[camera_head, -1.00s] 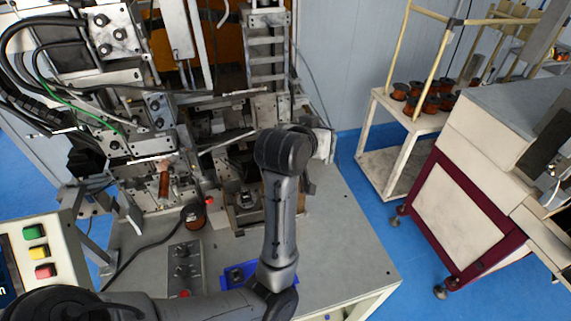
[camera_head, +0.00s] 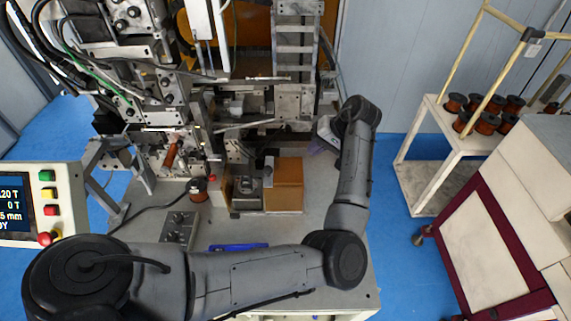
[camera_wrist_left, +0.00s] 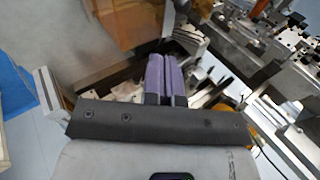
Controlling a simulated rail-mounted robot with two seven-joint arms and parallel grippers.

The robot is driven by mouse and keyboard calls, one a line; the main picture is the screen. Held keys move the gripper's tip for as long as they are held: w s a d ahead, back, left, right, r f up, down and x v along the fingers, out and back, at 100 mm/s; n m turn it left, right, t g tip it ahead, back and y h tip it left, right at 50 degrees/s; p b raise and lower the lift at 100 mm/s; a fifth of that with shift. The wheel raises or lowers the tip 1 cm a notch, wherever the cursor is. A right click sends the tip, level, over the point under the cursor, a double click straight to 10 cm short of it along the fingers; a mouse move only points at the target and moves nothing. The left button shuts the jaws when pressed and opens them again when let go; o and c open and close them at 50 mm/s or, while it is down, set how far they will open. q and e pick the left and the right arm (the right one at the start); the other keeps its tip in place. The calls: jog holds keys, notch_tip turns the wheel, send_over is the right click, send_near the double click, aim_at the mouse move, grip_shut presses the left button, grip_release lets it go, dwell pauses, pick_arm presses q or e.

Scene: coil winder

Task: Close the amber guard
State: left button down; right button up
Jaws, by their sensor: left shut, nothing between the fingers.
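An amber, box-shaped piece that looks like the guard (camera_head: 284,188) stands on the machine table in the head view, just right of a small metal fixture (camera_head: 247,192). In the left wrist view its see-through amber wall (camera_wrist_left: 105,22) fills the upper left. My left gripper (camera_head: 322,142) is behind and to the right of it, fingers toward the machine, apart from it in the head view. In the wrist view its purple fingers (camera_wrist_left: 164,75) are together and empty. I cannot tell whether they touch anything. My right gripper is not in view.
The coil winder's metal tooling (camera_head: 255,105) crowds the back and left. A control panel (camera_head: 42,205) stands at left, and a blue tray (camera_head: 238,247) lies at the table front. A cart (camera_head: 435,135) with several copper spools stands at right. The table's right side is partly bare.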

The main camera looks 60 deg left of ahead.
pick_arm(q)
jog(key=p, duration=0.2)
send_near(279, 177)
jog(key=shift+s+a+f, duration=0.45)
jog(key=shift+s+a, duration=0.25)
jog(key=shift+s, duration=0.05)
jog(key=shift+s+a+f+p, duration=0.4)
jog(key=shift+s+a, duration=0.25)
jog(key=shift+s, duration=0.15)
jog(key=shift+s+a+f, duration=0.4)
jog(key=shift+s+a, duration=0.2)
jog(key=shift+s, duration=0.05)
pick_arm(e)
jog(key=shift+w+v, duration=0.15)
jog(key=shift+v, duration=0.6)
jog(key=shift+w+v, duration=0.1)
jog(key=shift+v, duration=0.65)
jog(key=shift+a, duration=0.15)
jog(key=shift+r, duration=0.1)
